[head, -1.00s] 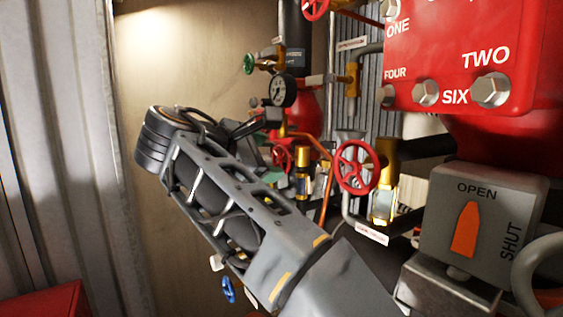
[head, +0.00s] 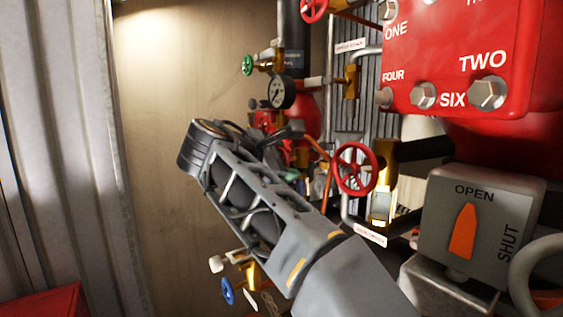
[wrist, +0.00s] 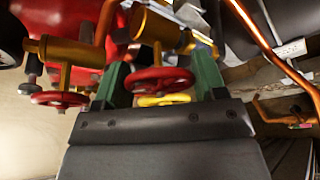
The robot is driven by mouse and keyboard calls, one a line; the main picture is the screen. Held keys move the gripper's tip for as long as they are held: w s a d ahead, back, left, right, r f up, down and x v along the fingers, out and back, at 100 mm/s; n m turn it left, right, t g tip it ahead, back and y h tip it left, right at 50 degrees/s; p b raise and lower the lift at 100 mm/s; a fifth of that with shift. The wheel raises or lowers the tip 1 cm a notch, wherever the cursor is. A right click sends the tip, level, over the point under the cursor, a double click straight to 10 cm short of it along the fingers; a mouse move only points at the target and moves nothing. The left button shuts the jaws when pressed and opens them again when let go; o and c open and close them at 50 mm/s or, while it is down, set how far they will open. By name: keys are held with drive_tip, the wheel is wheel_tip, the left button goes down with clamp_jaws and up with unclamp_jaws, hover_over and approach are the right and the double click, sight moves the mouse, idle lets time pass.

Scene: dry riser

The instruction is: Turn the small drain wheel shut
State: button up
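My gripper (wrist: 159,83) is open. Its two green fingers stand on either side of a small red wheel (wrist: 162,74) on a brass valve (wrist: 155,27) in the wrist view. Contact cannot be told. A yellow wheel (wrist: 165,100) shows just behind the red one, partly hidden by my gripper's body. I see no readable label that tells which wheel is the drain wheel. In the head view my arm hides most of this spot; a bit of green finger (head: 291,176) may show behind it.
Another red wheel (wrist: 60,98) sits left in the wrist view, and a copper pipe (wrist: 262,40) runs right. The head view shows a larger red wheel (head: 355,168), a green wheel (head: 247,65), a blue wheel (head: 228,291), a gauge (head: 281,92) and an OPEN/SHUT lever box (head: 480,220).

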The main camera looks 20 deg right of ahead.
drive_tip(key=c, duration=0.3)
drive_tip(key=shift+c, duration=0.2)
drive_tip(key=shift+f+b, duration=0.1)
drive_tip(key=shift+b, duration=0.2)
drive_tip(key=shift+f+m+t+b, duration=0.1)
drive_tip(key=shift+m+t+b, duration=0.5)
drive_tip(key=shift+m+b, duration=0.4)
drive_tip(key=m+t+b, duration=0.1)
drive_tip(key=m+b, duration=0.1)
drive_tip(key=b, duration=0.1)
drive_tip(key=shift+m+h, duration=0.3)
drive_tip(key=shift+m, duration=0.1)
drive_tip(key=m+t+h+b, duration=0.1)
drive_tip(key=m+b, duration=0.3)
drive_tip(key=shift+t, duration=0.3)
drive_tip(key=shift+m+h+b, duration=0.7)
drive_tip(key=shift+m+b, duration=0.75)
drive_tip(key=shift+m, duration=0.15)
drive_tip(key=shift+r, duration=0.25)
